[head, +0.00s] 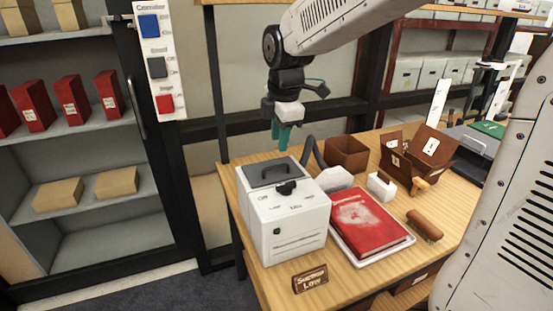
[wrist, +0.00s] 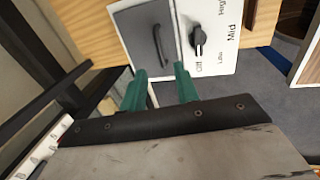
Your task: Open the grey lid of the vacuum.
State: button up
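The vacuum (head: 297,228) is a white box at the table's left end, with a black knob and a dark hose. Its grey lid (head: 277,172) lies flat and closed on the top, with a dark handle (head: 280,166). My gripper (head: 283,148) hangs just above and behind the lid in the head view. In the wrist view its two green fingers (wrist: 160,88) are spread apart with nothing between them. The grey lid (wrist: 138,48) and its handle (wrist: 158,46) lie just beyond the fingertips there. The knob (wrist: 198,38) is right of the lid.
A red book (head: 368,222) lies on a white tray right of the vacuum. A "Suction Low" sign (head: 310,279) stands in front. Shelves stand at the left.

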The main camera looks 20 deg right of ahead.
send_over(277, 176)
notch_tip(277, 176, down, 8)
jog(key=shift+s+r, duration=0.1)
jog(key=shift+r, duration=0.15)
grip_shut()
